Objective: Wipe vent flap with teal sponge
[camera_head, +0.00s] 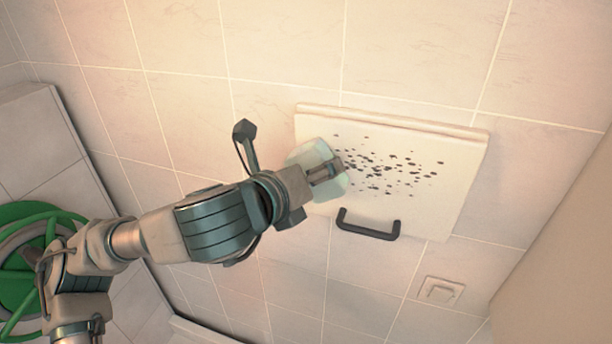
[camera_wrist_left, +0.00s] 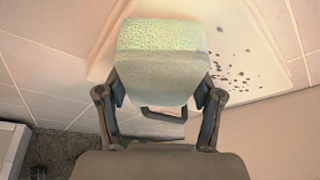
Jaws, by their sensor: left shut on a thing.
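The vent flap (camera_head: 430,205) is a pale panel on the tiled wall with a dark handle (camera_head: 368,228) near its lower edge. Dark spots (camera_head: 385,168) are scattered over its middle. My left gripper (camera_head: 328,173) is shut on the pale teal sponge (camera_head: 308,157), at the flap's left side by the spots. In the left wrist view the sponge (camera_wrist_left: 160,62) sits between both fingers and hides part of the flap (camera_wrist_left: 235,35). I cannot tell whether the sponge touches the flap. My right gripper is in neither view.
A small square wall plate (camera_head: 436,291) is below the flap at the right. A green wheel-like object (camera_head: 22,262) is at the lower left, behind my arm. A plain pale surface (camera_head: 570,240) borders the scene at the right.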

